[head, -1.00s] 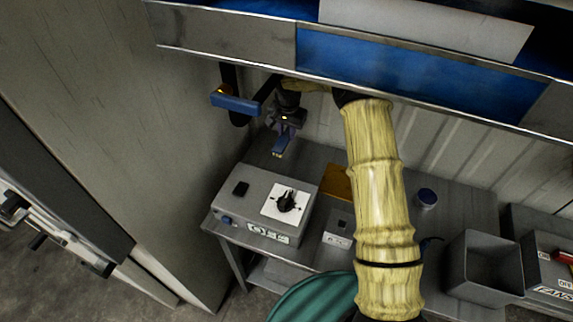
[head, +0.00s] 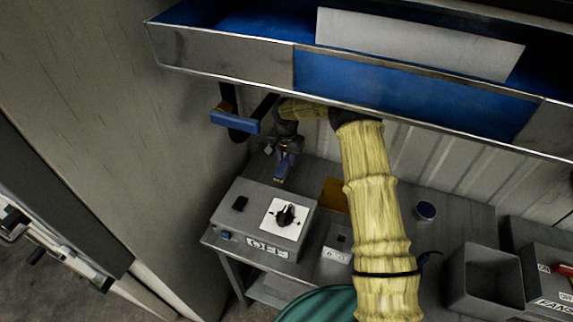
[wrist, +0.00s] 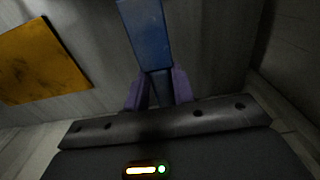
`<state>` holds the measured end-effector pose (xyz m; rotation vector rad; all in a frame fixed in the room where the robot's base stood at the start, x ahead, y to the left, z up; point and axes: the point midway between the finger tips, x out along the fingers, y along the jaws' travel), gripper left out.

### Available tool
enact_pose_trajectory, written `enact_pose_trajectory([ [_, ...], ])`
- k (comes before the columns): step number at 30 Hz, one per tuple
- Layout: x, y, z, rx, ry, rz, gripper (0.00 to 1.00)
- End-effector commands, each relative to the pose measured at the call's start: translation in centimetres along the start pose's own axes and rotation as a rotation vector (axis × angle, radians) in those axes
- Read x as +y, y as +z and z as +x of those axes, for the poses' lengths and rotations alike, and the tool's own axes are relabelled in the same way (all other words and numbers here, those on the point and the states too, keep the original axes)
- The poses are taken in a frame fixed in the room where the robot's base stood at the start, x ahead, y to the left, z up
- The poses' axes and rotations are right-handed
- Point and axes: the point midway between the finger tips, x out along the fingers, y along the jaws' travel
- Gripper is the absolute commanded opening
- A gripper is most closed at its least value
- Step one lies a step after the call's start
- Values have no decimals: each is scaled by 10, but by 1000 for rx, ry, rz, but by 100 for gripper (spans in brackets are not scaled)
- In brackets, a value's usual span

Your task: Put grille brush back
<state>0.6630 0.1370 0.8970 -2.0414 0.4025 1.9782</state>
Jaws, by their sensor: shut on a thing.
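My gripper (head: 287,150) hangs above the back of the grey control box on the bench. In the wrist view its purple fingers (wrist: 158,90) are shut on a blue, flat, bar-like piece, which I take to be the grille brush (wrist: 146,35). The brush looks apart from the box, though the exact gap is hard to tell.
The control box (head: 232,217) has a black rotary knob (head: 286,216). A blue block on a black bracket (head: 235,122) juts out left of my gripper. A blue-and-metal shelf (head: 400,88) overhangs my arm.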

Motion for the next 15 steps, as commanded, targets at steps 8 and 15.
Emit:
enact_pose_trajectory([
  [8,0,1,5,-2,1,0,7],
  [15,0,2,34,-2,1,0,7],
])
